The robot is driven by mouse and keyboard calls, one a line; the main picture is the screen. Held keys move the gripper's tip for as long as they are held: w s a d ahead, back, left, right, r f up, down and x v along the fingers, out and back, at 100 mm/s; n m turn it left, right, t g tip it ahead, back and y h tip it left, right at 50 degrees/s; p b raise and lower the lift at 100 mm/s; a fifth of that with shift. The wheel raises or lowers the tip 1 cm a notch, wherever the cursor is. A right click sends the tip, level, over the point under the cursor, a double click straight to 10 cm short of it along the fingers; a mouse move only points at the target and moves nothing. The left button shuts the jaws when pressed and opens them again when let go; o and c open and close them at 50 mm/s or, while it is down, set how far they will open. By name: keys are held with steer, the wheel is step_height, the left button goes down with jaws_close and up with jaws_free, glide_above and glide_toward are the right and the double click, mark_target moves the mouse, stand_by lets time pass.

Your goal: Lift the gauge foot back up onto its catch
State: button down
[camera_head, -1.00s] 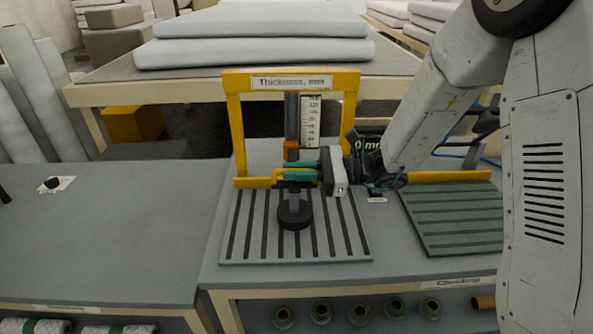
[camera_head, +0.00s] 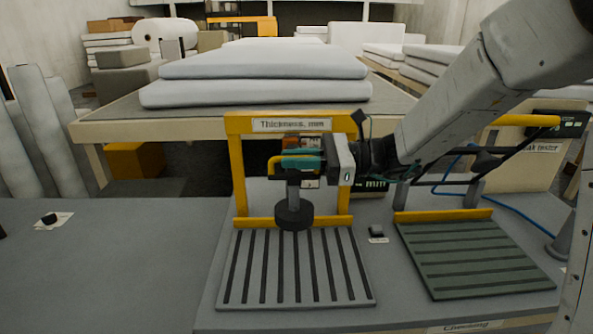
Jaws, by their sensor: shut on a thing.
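The gauge foot (camera_head: 294,216) is a dark round disc on a short grey stem, hanging upright above the grey slatted plate (camera_head: 296,296). It stands in front of the lower bar of the yellow gauge frame (camera_head: 238,165), whose sign (camera_head: 291,124) reads "Thickness, mm". My gripper (camera_head: 301,160) comes in from the right and is shut on the yellow and teal handle (camera_head: 277,162) above the foot. The gripper and handle hide most of the column and scale. I cannot make out the catch.
A green slatted plate (camera_head: 470,258) lies to the right, with a yellow bar and a tester behind it. A small dark block (camera_head: 376,231) sits between the plates. A table with white wadding slabs (camera_head: 262,63) stands behind. The left bench top (camera_head: 110,270) is mostly clear.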

steer(key=shift+w+r, duration=0.1)
steer(key=shift+r, duration=0.25)
steer(key=c, duration=1.5)
jaws_free()
steer(key=shift+d+f, duration=0.1)
steer(key=shift+d, duration=0.3)
steer(key=d, duration=0.7)
steer(key=shift+s, duration=0.2)
